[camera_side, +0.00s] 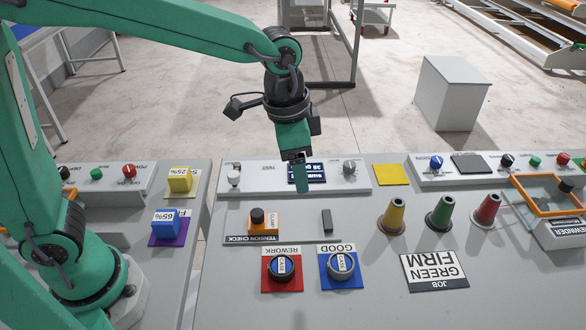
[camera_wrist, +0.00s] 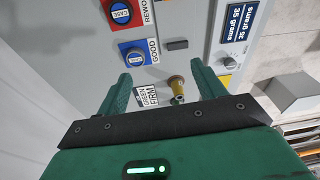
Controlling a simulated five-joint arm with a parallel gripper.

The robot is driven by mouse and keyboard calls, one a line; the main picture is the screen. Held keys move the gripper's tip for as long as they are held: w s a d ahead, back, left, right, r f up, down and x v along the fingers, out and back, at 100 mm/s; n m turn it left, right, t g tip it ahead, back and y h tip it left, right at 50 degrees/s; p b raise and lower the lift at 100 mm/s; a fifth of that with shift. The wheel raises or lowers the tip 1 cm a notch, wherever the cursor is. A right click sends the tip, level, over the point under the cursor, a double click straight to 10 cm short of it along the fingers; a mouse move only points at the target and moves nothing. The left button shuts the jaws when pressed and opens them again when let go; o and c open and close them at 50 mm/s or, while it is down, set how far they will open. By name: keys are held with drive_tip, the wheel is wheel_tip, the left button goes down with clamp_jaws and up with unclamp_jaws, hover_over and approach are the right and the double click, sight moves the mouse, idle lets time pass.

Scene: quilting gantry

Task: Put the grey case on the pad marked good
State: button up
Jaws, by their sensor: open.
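The blue pad marked GOOD (camera_side: 328,283) lies on the bench, left of the sign reading GREEN FIRM. A round dark-grey piece labelled CASE (camera_side: 342,265) is on it. A similar round piece labelled CASE (camera_side: 282,267) is on the red pad marked REWORK (camera_side: 270,286), just to the left. The pads also show in the wrist view, blue (camera_wrist: 150,57) and red (camera_wrist: 138,20). My gripper (camera_side: 302,188) hangs over the panel at the back of the bench. Its jaws (camera_wrist: 164,82) are open, with nothing held.
A clamp with an orange base (camera_side: 258,226) and a small dark block (camera_side: 327,222) stand at the tension check plate. Yellow (camera_side: 393,217), green (camera_side: 440,214) and red (camera_side: 486,211) cones stand at right. The front right of the bench is clear.

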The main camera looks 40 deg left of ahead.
drive_tip(key=s+a+r+n+t, duration=0.2)
drive_tip(key=s+a+n, duration=0.2)
drive_tip(key=s+a, duration=0.3)
drive_tip(key=s+a+r+n+t, duration=0.1)
drive_tip(key=s+a+n, duration=0.3)
drive_tip(key=a, duration=0.7)
drive_tip(key=s+t, duration=0.1)
drive_tip(key=s, duration=0.1)
drive_tip(key=shift+s+r+y, duration=0.4)
